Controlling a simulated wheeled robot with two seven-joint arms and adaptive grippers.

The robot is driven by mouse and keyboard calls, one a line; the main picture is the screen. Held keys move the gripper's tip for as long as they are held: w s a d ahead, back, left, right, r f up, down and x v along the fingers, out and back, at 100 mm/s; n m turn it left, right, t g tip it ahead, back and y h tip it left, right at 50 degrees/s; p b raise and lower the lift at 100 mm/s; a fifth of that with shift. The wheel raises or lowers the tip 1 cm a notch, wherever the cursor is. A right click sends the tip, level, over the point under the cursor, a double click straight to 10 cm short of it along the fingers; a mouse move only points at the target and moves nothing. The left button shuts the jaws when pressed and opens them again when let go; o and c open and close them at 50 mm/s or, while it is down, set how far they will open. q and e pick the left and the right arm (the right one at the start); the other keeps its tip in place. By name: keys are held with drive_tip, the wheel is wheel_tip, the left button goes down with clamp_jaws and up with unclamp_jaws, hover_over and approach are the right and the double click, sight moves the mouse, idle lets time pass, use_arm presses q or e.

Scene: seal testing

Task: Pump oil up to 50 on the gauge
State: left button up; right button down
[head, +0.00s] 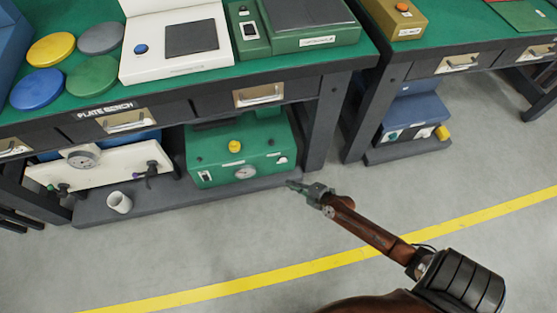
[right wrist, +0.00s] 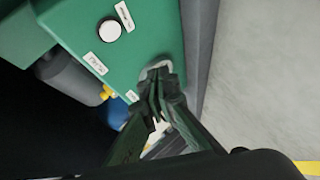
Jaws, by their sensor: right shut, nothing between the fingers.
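A green box (head: 240,150) sits on the low shelf under the bench. A second gauge (head: 83,157) is on a white panel to the left, also unreadable. My right gripper (head: 293,185) is shut and empty just right of the green box's lower front. In the right wrist view its fingertips (right wrist: 158,72) overlap a pale round part on the green box; contact is unclear. My left gripper is not in view.
A white cup (head: 119,202) stands on the grey shelf (head: 160,203). A dark bench leg (head: 323,120) rises right of the green box. Drawers (head: 262,95) overhang the shelf. The floor in front is clear, with a yellow line (head: 250,270).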

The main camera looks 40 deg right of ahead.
sight(283, 160)
use_arm(q)
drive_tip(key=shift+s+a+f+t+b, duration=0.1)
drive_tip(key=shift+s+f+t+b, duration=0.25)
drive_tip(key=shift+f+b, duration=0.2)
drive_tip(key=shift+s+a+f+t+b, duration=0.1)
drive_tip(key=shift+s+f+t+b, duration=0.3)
drive_tip(key=shift+b, duration=0.2)
use_arm(e)
drive_tip(key=w+d, duration=0.4)
drive_tip(key=w, duration=0.3)
drive_tip(key=shift+w+d, duration=0.2)
drive_tip(key=shift+d, duration=0.1)
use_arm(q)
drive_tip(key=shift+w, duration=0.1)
use_arm(e)
drive_tip(key=shift+w, duration=0.1)
idle(0.3)
drive_tip(key=shift+w+d, duration=0.25)
